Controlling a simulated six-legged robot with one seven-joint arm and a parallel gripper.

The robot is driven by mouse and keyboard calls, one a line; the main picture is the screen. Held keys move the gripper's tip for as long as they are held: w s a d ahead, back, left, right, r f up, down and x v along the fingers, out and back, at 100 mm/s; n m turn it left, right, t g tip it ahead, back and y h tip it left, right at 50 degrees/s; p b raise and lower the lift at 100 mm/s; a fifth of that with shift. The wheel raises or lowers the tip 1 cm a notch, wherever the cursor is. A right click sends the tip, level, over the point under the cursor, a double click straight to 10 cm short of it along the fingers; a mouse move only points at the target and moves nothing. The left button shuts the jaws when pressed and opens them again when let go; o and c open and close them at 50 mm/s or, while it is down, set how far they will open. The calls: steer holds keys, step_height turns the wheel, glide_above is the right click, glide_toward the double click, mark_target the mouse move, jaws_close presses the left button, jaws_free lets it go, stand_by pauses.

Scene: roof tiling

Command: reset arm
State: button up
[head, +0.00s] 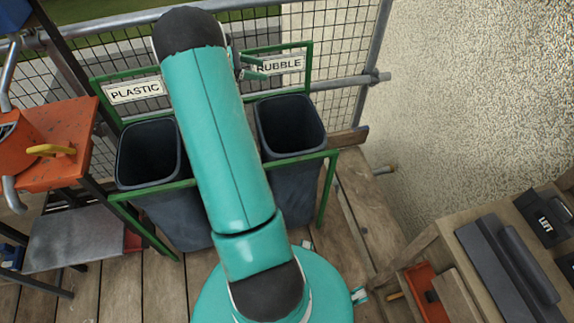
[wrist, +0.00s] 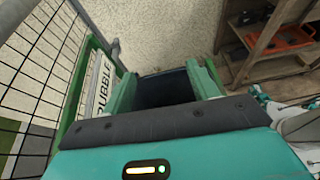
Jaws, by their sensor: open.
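My gripper (wrist: 164,84) is open in the wrist view, its two green fingers spread wide with nothing between them. The dark mouth of the RUBBLE bin (wrist: 165,95) shows between and beyond the fingers. In the head view my teal arm reaches up and away over the two bins. My gripper (head: 252,66) shows there only in part, beside the RUBBLE sign (head: 279,64), with the rest hidden behind the arm. The RUBBLE bin (head: 291,125) looks empty in its visible part.
The PLASTIC bin (head: 150,155) stands left of the arm in the same green frame (head: 325,190). A mesh fence (head: 340,60) stands behind. An orange machine (head: 50,145) is at left. A wooden shelf (head: 420,245) with a trowel (head: 507,262) is at right, by a rough wall (head: 470,90).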

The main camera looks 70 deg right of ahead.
steer(key=shift+w+a, duration=0.1)
steer(key=shift+w, duration=0.05)
stand_by(0.4)
steer(key=w+a+r+m+t, duration=0.1)
steer(key=w+a+r+t, duration=0.25)
steer(key=a, duration=0.55)
steer(key=w+a+r+m+t, duration=0.1)
steer(key=w+a+r+t, duration=0.2)
steer(key=a, duration=0.5)
steer(key=w+a+r+t, duration=0.2)
steer(key=w+a+r, duration=0.25)
steer(key=a, duration=0.45)
steer(key=s+a+r+m+t+y, duration=0.1)
steer(key=s+a+t+y, duration=0.1)
steer(key=a, duration=0.8)
steer(key=s+a+r+m+t+y, duration=0.1)
steer(key=s+a+t+y, duration=0.1)
steer(key=a, duration=0.9)
steer(key=s+a+r+m+t+y, duration=0.1)
steer(key=a+t, duration=0.4)
steer(key=a, duration=0.5)
steer(key=s+y, duration=0.1)
steer(key=s, duration=0.1)
steer(key=shift+s+a+m, duration=0.15)
steer(key=shift+s+m, duration=0.15)
steer(key=c, duration=0.5)
